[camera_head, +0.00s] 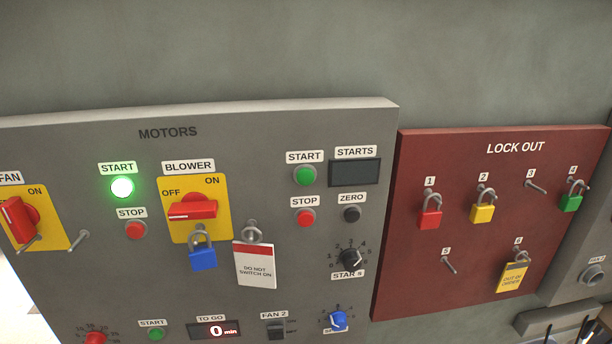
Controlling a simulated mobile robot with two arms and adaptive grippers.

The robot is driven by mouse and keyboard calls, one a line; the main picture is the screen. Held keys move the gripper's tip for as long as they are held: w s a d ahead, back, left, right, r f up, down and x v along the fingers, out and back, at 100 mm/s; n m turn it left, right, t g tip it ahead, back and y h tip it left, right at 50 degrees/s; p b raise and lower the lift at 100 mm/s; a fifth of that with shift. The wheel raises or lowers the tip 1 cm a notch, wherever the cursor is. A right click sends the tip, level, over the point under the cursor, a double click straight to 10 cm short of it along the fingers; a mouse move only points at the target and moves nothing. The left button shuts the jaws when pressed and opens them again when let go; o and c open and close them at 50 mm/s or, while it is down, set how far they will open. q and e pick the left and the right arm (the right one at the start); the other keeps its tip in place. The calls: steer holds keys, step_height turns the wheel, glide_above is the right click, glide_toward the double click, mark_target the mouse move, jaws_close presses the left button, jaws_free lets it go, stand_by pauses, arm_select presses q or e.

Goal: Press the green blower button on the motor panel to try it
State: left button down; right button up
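The grey MOTORS panel (100,150) fills the left and middle of the head view. A green START button (305,175), unlit, sits to the right of the yellow BLOWER plate, above a red STOP button (305,218). Another green START button (122,187) glows, between the FAN and BLOWER switches, above its own red STOP button (136,230). The red BLOWER switch handle (192,210) lies nearly level, towards OFF. A blue padlock (203,258) hangs at that switch. A DO NOT SWITCH ON tag (256,266) hangs beside it. Neither gripper is in view.
A dark red LOCK OUT board (400,265) to the right carries red (430,217), yellow (482,213) and green (571,202) padlocks and a yellow tag (512,277). The STARTS display (355,172) is blank. TO GO (216,331) reads 0 min. Nothing blocks the panel front.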

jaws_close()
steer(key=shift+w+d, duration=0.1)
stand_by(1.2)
